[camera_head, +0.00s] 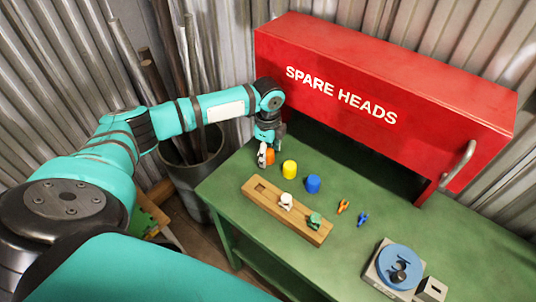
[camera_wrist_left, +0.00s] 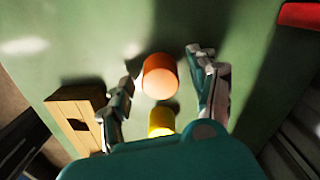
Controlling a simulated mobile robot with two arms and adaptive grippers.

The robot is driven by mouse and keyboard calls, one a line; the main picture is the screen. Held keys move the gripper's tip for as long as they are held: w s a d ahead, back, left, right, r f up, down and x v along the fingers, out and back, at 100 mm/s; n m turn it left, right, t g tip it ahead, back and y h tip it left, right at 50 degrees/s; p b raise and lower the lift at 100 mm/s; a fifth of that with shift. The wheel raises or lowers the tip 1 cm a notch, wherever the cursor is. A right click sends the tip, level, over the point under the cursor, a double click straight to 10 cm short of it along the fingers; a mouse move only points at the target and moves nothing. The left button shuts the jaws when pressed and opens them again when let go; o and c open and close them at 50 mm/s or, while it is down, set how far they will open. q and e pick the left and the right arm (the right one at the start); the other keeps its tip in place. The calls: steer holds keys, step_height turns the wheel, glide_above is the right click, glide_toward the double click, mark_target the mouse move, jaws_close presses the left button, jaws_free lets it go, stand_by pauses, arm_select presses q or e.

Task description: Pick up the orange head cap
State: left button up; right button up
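The orange head cap (camera_head: 270,157) stands on the green bench, at the left end of a row with a yellow cap (camera_head: 289,169) and a blue cap (camera_head: 313,184). My left gripper (camera_head: 265,156) points down over the orange cap and partly hides it. In the left wrist view the orange cap (camera_wrist_left: 159,77) sits between the two fingers of my left gripper (camera_wrist_left: 162,68), which is open. A gap shows on each side of the cap. The yellow cap (camera_wrist_left: 161,121) is close by, partly hidden by the gripper body. My right gripper is not in view.
A wooden block (camera_head: 250,194) with an empty square slot holds a white and a green piece. A small orange piece (camera_head: 343,206) and a blue piece (camera_head: 362,219) lie to its right. The red cabinet (camera_head: 400,85) stands behind. A round blue-topped device (camera_head: 398,262) is at front right.

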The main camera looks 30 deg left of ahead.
arm_select(q)
steer(key=c, duration=0.5)
